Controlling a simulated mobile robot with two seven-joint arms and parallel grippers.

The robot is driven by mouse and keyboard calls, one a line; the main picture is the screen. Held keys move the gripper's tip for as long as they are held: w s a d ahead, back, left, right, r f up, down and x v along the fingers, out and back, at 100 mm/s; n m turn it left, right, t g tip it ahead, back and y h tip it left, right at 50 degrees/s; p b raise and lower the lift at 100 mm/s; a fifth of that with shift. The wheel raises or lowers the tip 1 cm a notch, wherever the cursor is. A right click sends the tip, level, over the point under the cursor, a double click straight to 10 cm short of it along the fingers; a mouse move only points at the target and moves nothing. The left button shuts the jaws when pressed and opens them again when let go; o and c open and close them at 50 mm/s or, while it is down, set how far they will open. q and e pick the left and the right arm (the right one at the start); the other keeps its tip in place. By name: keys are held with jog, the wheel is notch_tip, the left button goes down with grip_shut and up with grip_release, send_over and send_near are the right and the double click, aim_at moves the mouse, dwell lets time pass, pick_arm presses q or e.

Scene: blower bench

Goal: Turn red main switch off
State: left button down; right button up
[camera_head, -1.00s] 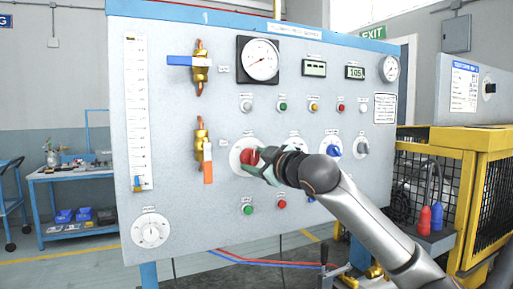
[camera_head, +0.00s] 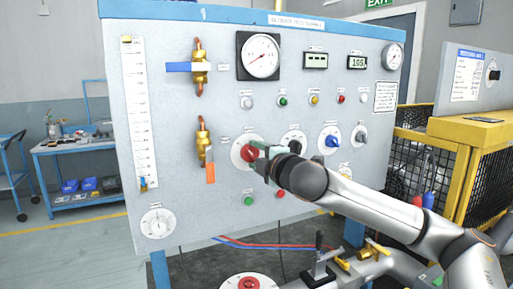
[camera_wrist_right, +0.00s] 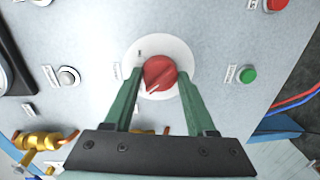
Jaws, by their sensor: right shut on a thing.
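The red main switch (camera_head: 249,153) is a round red knob on a white disc, in the middle of the grey panel. In the right wrist view the red knob (camera_wrist_right: 159,74) sits between the two green fingers of my right gripper (camera_wrist_right: 160,82), with a white mark on its lower-left edge. In the head view my right gripper (camera_head: 259,158) reaches in from the right and covers part of the disc. It is shut on the knob. My left gripper is not in view.
Blue (camera_head: 332,141) and black (camera_head: 294,141) rotary knobs sit right of the switch. A brass valve with an orange handle (camera_head: 210,173) is to its left. Green (camera_head: 248,201) and red (camera_head: 280,194) buttons are below. A yellow cage (camera_head: 422,168) stands at the right.

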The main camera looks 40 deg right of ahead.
jog(key=shift+n, duration=0.4)
jog(key=o, duration=1.4)
jog(key=shift+c, duration=0.2)
jog(key=shift+s+a, duration=0.1)
jog(key=shift+s, duration=0.3)
jog(key=b+v, duration=0.5)
jog(key=v, duration=0.6)
jog(key=shift+s+a+b, duration=0.2)
jog(key=shift+s+b, duration=0.1)
jog(key=shift+b, duration=0.05)
